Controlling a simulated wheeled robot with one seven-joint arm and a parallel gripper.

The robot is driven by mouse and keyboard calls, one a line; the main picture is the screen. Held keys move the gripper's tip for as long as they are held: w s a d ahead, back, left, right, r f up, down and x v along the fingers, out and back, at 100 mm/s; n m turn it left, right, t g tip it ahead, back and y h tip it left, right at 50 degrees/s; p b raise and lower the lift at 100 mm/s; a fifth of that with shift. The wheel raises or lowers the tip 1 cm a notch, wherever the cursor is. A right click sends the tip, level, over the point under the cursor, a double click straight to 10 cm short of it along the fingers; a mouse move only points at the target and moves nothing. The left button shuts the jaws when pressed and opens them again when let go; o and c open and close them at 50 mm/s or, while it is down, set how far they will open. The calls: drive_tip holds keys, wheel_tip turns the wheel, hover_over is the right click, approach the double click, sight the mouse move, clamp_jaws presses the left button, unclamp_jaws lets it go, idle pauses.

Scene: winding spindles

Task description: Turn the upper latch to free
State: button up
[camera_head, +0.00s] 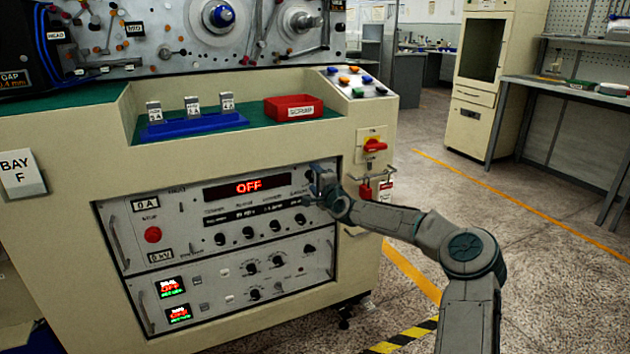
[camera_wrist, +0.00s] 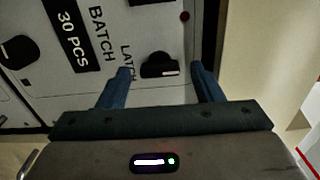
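The latch knob (camera_wrist: 159,66) is a dark knob with a pale pointer mark beside the printed word LATCH in the wrist view. My gripper (camera_wrist: 161,70) is open, with one blue-grey finger on each side of the knob and visible gaps between them. It holds nothing. In the head view my gripper (camera_head: 320,182) is at the upper right of the upper panel (camera_head: 160,200), beside the red OFF display (camera_head: 248,187), and hides the knob there. A similar dark knob (camera_head: 309,249) is on the lower panel.
A row of dark knobs (camera_head: 247,232) lies below the display. A red-and-yellow switch (camera_head: 374,145) and a red padlock (camera_head: 365,191) are on the cabinet to the right of my gripper. Open floor (camera_head: 510,230) lies to the right.

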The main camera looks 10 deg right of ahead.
drive_tip(key=p+v, duration=0.2)
drive_tip(key=v, duration=1.2)
drive_tip(key=shift+p, duration=0.3)
drive_tip(key=s+a+r+n+g+p, duration=0.2)
drive_tip(key=s+a+n+g+p, duration=0.75)
drive_tip(key=s+a+p, duration=0.2)
drive_tip(key=s+d+r+n+g+h+p, duration=0.2)
drive_tip(key=s+r+p, duration=0.6)
drive_tip(key=s+r, duration=0.5)
drive_tip(key=s+d+r+n+g+h+p, duration=0.2)
drive_tip(key=s+d+r+p, duration=0.3)
drive_tip(key=s+r, duration=0.8)
drive_tip(key=s+n+g+p, duration=0.1)
drive_tip(key=s+p, duration=0.2)
drive_tip(key=s, duration=0.4)
drive_tip(key=shift+r+h, duration=0.25)
drive_tip(key=shift+h, duration=0.05)
